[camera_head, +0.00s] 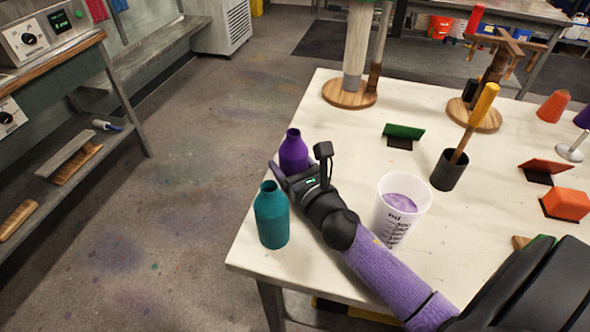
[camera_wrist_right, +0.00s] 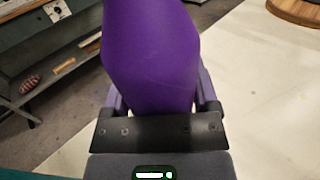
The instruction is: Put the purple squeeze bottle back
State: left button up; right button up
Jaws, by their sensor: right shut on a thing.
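The purple squeeze bottle (camera_head: 293,152) is upright at the left edge of the white table (camera_head: 330,112). My right gripper (camera_head: 279,168) is shut on it, one finger showing on its left side. In the right wrist view the bottle (camera_wrist_right: 150,55) fills the middle, between the two fingers (camera_wrist_right: 158,100). I cannot tell whether its base touches the table, because my gripper and the teal bottle hide it. The teal bottle (camera_head: 272,216) stands just in front of my right gripper, near the table's left edge. My left gripper is not in view.
A measuring cup of purple liquid (camera_head: 402,200) stands right of my right forearm. The table's middle back is fairly clear.

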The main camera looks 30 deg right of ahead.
jog(key=shift+r, duration=0.1)
jog(key=o, duration=1.1)
jog(key=shift+o, duration=1)
jog(key=s, duration=0.8)
jog(key=s+a, duration=0.1)
jog(key=s, duration=0.3)
jog(key=shift+r, duration=0.1)
